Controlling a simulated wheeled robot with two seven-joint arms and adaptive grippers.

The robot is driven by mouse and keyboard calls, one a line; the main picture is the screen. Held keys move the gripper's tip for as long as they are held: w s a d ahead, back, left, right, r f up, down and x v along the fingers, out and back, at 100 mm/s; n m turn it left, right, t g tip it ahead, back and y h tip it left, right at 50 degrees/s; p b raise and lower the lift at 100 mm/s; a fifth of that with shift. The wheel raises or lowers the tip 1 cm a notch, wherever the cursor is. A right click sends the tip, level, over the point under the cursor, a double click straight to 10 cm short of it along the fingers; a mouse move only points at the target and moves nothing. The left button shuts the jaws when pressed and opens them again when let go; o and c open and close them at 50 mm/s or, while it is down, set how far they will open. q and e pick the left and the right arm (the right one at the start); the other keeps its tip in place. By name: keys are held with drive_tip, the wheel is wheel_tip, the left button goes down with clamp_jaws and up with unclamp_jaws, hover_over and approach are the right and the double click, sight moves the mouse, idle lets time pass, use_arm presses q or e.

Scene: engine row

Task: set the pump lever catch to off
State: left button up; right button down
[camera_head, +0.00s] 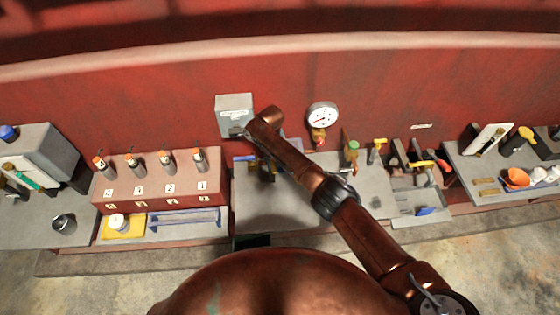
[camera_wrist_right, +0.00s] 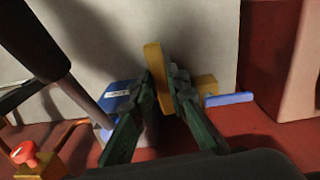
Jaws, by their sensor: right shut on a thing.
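My right arm comes in from the lower right in the head view and bends down at the wall. My right gripper (camera_wrist_right: 161,88) shows best in the right wrist view. Its two dark green fingers are closed on an upright yellow piece (camera_wrist_right: 153,62), which I take to be the pump lever catch. A yellow block (camera_wrist_right: 206,84) and a blue bar (camera_wrist_right: 230,98) are just right of the fingers. A blue box (camera_wrist_right: 122,92) with a white label is left of them. In the head view the blue bar (camera_head: 244,158) shows, and my arm partly hides the rest. I cannot read the catch's setting. My left gripper is not in view.
A grey labelled box (camera_head: 235,108) is on the red wall above. A round gauge (camera_head: 322,115) with a brass valve is right of my arm. Tool trays (camera_head: 415,200) are at right.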

sight(272, 164)
drive_tip(key=shift+a+m, duration=0.25)
drive_tip(key=shift+m, duration=0.35)
drive_tip(key=c, duration=1.9)
unclamp_jaws()
wheel_tip(272, 164, up, 12)
drive_tip(key=shift+r, duration=0.1)
